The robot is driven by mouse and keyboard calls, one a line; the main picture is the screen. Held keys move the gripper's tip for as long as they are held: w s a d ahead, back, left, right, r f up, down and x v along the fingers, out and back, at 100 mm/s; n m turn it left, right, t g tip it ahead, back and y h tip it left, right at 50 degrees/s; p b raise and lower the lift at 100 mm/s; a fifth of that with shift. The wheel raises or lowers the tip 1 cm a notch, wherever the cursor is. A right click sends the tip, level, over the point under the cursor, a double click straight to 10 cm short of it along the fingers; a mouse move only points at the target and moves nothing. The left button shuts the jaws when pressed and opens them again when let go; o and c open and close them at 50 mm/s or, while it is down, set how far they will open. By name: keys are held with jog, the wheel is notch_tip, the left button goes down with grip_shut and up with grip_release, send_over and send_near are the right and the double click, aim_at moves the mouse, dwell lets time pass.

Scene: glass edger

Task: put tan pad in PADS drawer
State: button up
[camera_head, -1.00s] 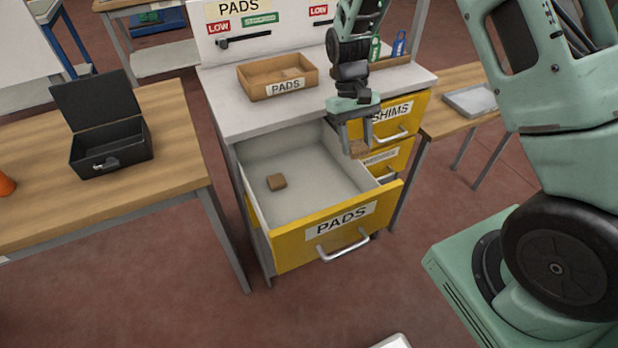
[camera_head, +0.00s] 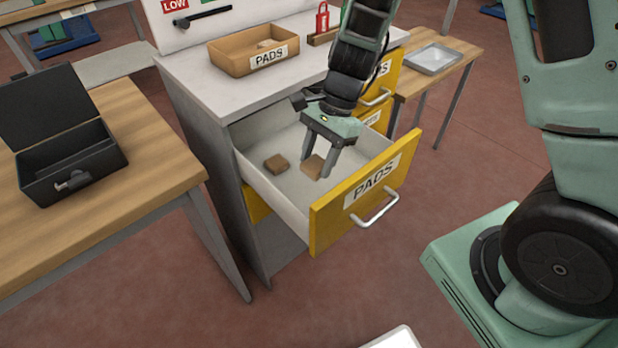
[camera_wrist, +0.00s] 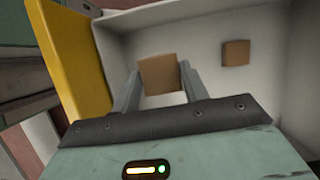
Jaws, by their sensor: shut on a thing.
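The PADS drawer (camera_head: 365,190) is pulled open, with a yellow front and a pale inside. My gripper (camera_head: 317,167) is inside the drawer's outline, shut on a tan pad (camera_head: 313,166). The held pad also shows between the fingers in the wrist view (camera_wrist: 160,74). A second tan pad (camera_head: 276,163) lies on the drawer floor to the left of it; the wrist view shows it at upper right (camera_wrist: 236,53). I cannot tell whether the held pad touches the drawer floor.
A tan PADS bin (camera_head: 255,52) stands on the cabinet top. An open black box (camera_head: 72,160) is on the wooden table at left. A grey tray (camera_head: 434,59) lies on the right table. More drawers sit behind my gripper, on the cabinet's right side.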

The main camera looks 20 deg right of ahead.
aim_at(311, 202)
notch_tip(311, 202, down, 10)
jog(key=shift+a+r+b, duration=0.1)
jog(key=shift+b, duration=0.4)
jog(key=shift+f, duration=0.2)
jog(key=o, duration=1)
jog(key=shift+c, duration=0.2)
jog(key=shift+r, duration=0.1)
